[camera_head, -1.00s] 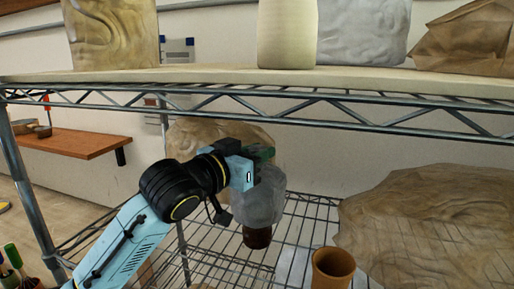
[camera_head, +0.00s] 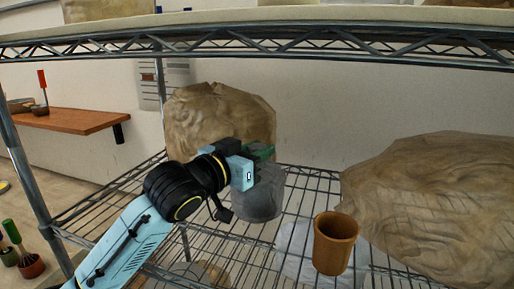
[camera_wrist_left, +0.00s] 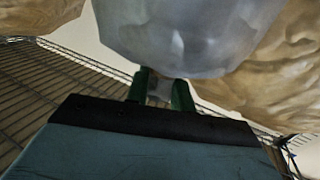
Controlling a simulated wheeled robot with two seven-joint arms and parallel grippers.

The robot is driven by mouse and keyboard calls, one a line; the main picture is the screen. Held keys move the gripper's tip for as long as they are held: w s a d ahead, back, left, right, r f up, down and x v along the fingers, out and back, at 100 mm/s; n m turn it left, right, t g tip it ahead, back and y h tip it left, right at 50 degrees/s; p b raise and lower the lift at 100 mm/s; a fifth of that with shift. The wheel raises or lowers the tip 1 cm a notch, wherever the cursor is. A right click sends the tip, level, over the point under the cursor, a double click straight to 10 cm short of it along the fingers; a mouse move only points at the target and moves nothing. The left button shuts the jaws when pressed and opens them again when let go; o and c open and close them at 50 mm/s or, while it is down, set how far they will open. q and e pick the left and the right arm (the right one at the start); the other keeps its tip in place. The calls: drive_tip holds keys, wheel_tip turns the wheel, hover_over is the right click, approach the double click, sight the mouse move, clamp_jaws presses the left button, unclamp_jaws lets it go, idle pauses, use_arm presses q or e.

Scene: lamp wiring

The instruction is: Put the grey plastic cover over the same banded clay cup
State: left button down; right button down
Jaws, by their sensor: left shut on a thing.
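The grey translucent plastic cover (camera_head: 258,201) stands mouth-down at the middle of the wire shelf in the head view. My left gripper (camera_head: 258,156) is shut on its top. In the left wrist view the cover (camera_wrist_left: 190,35) fills the upper middle, beyond the green fingers (camera_wrist_left: 162,90). The dark reddish-brown cup seen below the cover earlier is now hidden, and the cover sits where it stood. Whether the cover's rim touches the shelf is hard to tell. An orange-brown clay cup (camera_head: 335,246) stands uncovered to the right. My right gripper is not in view.
A large brown wrapped bundle (camera_head: 215,115) stands behind the cover, and another (camera_head: 425,200) fills the right side. A pale translucent sheet (camera_head: 295,250) lies on the wire shelf (camera_head: 225,242). The upper shelf edge (camera_head: 300,40) crosses above. Free wire shows left of the cover.

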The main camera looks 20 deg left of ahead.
use_arm(q)
drive_tip(key=shift+f, duration=0.5)
idle(0.4)
drive_tip(key=c, duration=1.1)
unclamp_jaws()
drive_tip(key=shift+s+a, duration=0.1)
drive_tip(key=shift+s, duration=0.1)
drive_tip(key=p+v, duration=0.7)
drive_tip(key=v, duration=0.6)
drive_tip(key=shift+p, duration=0.35)
